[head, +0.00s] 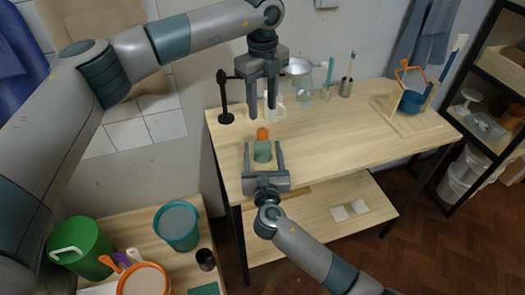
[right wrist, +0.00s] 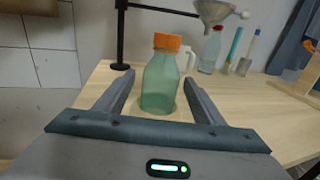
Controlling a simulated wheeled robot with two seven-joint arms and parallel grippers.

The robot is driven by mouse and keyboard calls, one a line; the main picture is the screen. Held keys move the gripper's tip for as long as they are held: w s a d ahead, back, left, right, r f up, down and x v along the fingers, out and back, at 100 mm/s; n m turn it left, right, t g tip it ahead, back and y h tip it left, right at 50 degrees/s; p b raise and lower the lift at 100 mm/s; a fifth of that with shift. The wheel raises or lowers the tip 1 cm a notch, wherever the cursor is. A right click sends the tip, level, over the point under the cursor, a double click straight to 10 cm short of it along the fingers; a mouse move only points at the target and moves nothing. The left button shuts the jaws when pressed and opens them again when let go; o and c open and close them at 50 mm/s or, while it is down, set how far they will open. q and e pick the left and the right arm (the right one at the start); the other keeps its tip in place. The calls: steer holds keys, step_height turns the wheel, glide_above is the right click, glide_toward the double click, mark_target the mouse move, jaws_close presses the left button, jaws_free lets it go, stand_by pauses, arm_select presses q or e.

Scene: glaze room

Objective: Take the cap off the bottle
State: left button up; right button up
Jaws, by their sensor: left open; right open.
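A green translucent bottle (head: 262,152) with an orange cap (head: 262,134) stands upright on the wooden table (head: 330,140), near its left end. In the right wrist view the bottle (right wrist: 159,84) and its cap (right wrist: 167,41) show clearly; the cap sits on the bottle's neck. My right gripper (head: 264,147) is open, with its fingers on either side of the bottle and gaps visible between fingers and glass. My left gripper (head: 262,112) is open and empty, pointing down above and behind the cap.
A black stand (head: 224,98) with a funnel (head: 298,67) is at the table's back left. A white jug, a small bottle, brushes in a cup (head: 345,88) and a wooden frame with a blue bucket (head: 411,102) stand farther right. The table's middle is clear.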

steer(key=shift+w+a, duration=0.15)
steer(key=shift+w, duration=2)
steer(key=shift+c, duration=0.4)
jaws_close()
